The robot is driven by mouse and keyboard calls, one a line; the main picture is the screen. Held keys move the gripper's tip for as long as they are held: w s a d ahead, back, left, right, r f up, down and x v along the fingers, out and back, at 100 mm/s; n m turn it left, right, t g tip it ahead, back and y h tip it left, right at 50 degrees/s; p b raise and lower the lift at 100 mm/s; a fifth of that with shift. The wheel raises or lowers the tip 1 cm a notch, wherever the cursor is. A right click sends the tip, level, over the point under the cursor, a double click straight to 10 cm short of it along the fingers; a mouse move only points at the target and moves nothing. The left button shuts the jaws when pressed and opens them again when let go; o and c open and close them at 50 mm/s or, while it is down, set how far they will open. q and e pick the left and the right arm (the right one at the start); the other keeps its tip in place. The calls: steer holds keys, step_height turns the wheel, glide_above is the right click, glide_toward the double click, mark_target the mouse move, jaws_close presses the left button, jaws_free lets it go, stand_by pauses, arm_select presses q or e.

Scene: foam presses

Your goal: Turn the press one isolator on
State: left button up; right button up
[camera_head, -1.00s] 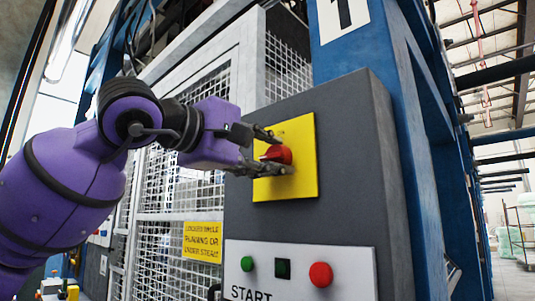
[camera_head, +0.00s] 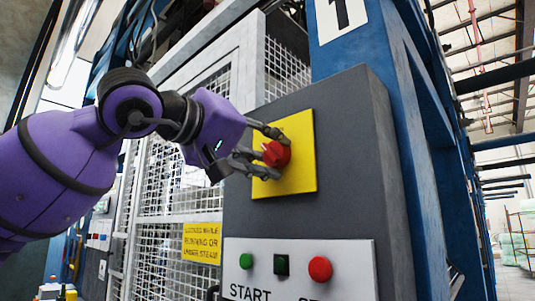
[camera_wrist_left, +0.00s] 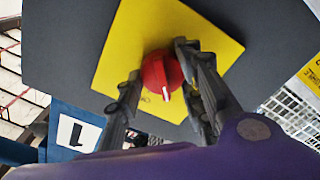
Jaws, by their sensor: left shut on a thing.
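The press one isolator is a red rotary knob (camera_head: 277,154) on a yellow plate (camera_head: 301,178), fixed to a dark grey control box (camera_head: 350,120). My left gripper (camera_head: 268,152) is at the knob, with one finger above it and one below. In the left wrist view the red knob (camera_wrist_left: 162,74) sits between the two fingers (camera_wrist_left: 158,82), and a white mark on it points toward the lower part of the picture. The gripper is shut on the knob. My right gripper is not in view.
Below the isolator, a white panel (camera_head: 345,267) carries a green button (camera_head: 246,261), a dark square (camera_head: 282,265) and a red button (camera_head: 320,269). A mesh guard door (camera_head: 175,180) with a yellow sign (camera_head: 202,243) stands to the left. A blue post (camera_head: 340,50) bears the number 1.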

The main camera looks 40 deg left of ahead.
arm_select(q)
steer(key=m, duration=0.4)
steer(key=shift+s+r+m, duration=0.15)
steer(key=shift+r+m, duration=0.15)
steer(key=shift+d+f+m+b, duration=0.15)
steer(key=shift+m+b, duration=0.2)
steer(key=shift+m, duration=1.45)
steer(key=shift+f, duration=0.1)
steer(key=o, duration=1)
steer(key=shift+d, duration=0.15)
steer(key=shift+o, duration=0.2)
steer(key=shift+f, duration=0.1)
steer(key=s+a, duration=0.1)
steer(key=s, duration=1.1)
